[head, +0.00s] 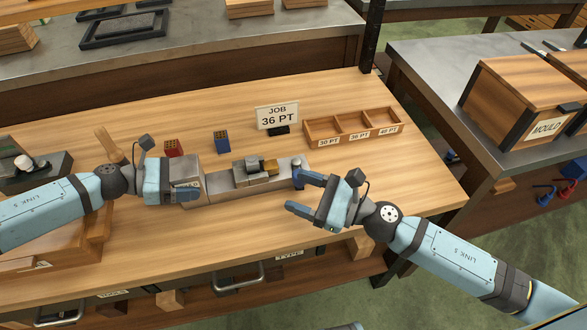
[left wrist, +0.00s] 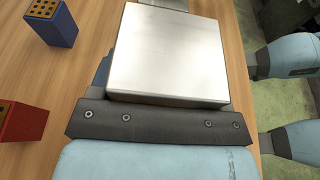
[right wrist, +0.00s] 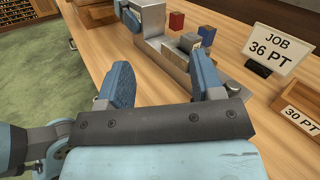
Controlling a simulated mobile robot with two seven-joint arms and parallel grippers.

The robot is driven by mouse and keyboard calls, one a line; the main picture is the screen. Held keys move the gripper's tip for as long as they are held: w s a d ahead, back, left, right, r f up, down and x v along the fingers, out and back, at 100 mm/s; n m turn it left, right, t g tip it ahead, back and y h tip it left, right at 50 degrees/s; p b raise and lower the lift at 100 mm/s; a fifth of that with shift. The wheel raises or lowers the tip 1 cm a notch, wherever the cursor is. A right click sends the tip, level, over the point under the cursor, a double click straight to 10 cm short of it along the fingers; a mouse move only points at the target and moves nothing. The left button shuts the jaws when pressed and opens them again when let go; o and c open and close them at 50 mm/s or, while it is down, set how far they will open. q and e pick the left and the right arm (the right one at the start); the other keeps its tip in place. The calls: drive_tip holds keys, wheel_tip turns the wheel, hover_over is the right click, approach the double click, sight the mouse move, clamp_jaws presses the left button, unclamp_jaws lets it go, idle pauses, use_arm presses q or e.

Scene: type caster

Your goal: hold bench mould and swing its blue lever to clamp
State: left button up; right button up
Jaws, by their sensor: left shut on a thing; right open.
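The grey metal bench mould (head: 232,184) lies on the wooden bench, with stepped metal blocks on its top. My left gripper (head: 188,184) is shut on its left end, whose bright metal block (left wrist: 168,50) fills the middle of the left wrist view.
A red block (head: 173,147) and a blue block (head: 222,141) with holes stand behind the mould. A JOB 36 PT sign (head: 277,116) and a three-compartment wooden tray (head: 352,126) are behind on the right. A wooden mallet-like piece (head: 108,142) is at left.

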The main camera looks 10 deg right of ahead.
sight(294, 171)
drive_tip(key=d+f+m+t+h, duration=0.1)
drive_tip(key=d+m, duration=0.1)
drive_tip(key=s+d+f+m+t+h, duration=0.1)
drive_tip(key=d+m+h, duration=0.1)
drive_tip(key=d+f+m+t+h, duration=0.1)
drive_tip(key=d+m, duration=0.1)
drive_tip(key=d, duration=0.1)
drive_tip(key=shift+s+d+t+h, duration=0.1)
drive_tip(key=shift+s+t+h, duration=0.25)
drive_tip(key=shift+t+h, duration=0.05)
drive_tip(key=x, duration=1.2)
drive_tip(key=shift+d, duration=0.1)
drive_tip(key=c, duration=0.9)
